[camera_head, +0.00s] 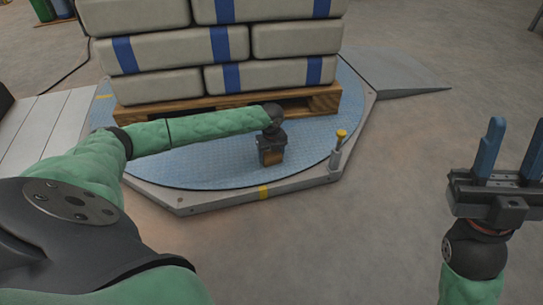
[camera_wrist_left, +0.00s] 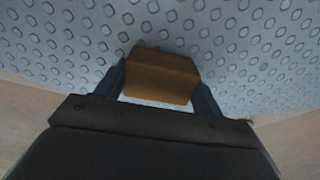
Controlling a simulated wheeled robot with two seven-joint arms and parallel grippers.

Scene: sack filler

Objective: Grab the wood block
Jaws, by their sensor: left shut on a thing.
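The wood block (camera_wrist_left: 162,78) is brown and sits between the two blue fingers of my left gripper (camera_wrist_left: 162,88) in the left wrist view, with the studded blue platform behind it. In the head view, my left gripper (camera_head: 271,157) points down over the blue turntable in front of the pallet, shut on the block. Only a small brown part of the block (camera_head: 273,157) shows there. My right gripper (camera_head: 508,155) is at the right edge of the head view, its blue fingers pointing up, spread apart and empty.
A wooden pallet (camera_head: 325,101) stacked with grey sacks (camera_head: 182,51) stands on the blue turntable (camera_head: 215,174) just behind my left gripper. The floor at right is clear.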

